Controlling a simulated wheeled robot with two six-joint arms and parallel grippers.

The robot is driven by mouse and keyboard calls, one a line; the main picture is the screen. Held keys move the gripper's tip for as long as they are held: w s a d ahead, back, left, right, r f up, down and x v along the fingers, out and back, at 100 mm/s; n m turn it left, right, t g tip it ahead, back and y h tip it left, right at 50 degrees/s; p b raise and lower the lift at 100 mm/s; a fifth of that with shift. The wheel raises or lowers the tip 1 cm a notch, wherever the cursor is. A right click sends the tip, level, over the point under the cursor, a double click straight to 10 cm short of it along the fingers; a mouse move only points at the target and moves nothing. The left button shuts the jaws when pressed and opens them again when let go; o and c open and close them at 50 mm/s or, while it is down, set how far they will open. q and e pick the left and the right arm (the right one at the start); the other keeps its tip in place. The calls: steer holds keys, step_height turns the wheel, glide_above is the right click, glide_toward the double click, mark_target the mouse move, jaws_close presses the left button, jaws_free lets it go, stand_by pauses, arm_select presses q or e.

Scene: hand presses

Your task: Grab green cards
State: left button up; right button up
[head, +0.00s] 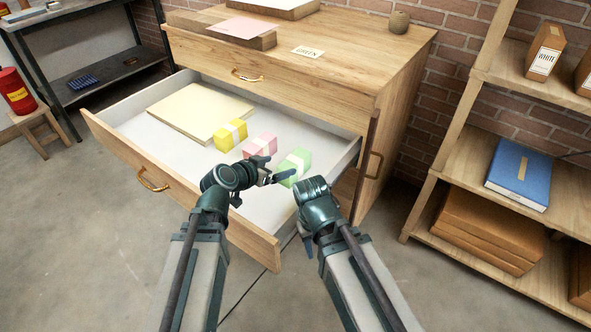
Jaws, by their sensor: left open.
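A green card pack (296,166) with a pale band lies in the open drawer, at the right end of a row of three packs. A pink pack (260,146) and a yellow pack (230,134) lie to its left. My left gripper (279,170) is open over the drawer, its fingers pointing right at the near left side of the green pack. I cannot tell whether a finger touches it. My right gripper (307,243) is by the drawer's front right corner, mostly hidden by its own wrist; its jaws cannot be made out.
The open drawer (150,165) also holds a cream board (190,108) at the back left. A label reading GREEN (308,52) lies on the cabinet top (350,45). A shelf with a blue book (520,172) stands right. A stool with a red can (16,92) stands left.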

mark_target(299, 159)
arm_select(q)
steer(key=b+x, duration=0.3)
steer(key=x, duration=0.5)
steer(key=shift+w+f+b, duration=0.1)
steer(key=shift+w+b, duration=0.05)
steer(key=shift+b, duration=0.25)
steer(key=shift+d, duration=0.1)
steer(key=b+x, duration=0.1)
steer(key=x, duration=0.1)
steer(key=b+x, duration=0.1)
steer(key=x, duration=0.1)
steer(key=shift+w, duration=0.4)
steer(key=shift+w+d+f, duration=0.15)
steer(key=shift+w+f, duration=0.05)
steer(key=shift+w, duration=0.1)
steer(key=shift+r, duration=0.1)
steer(key=shift+c, duration=0.3)
jaws_close()
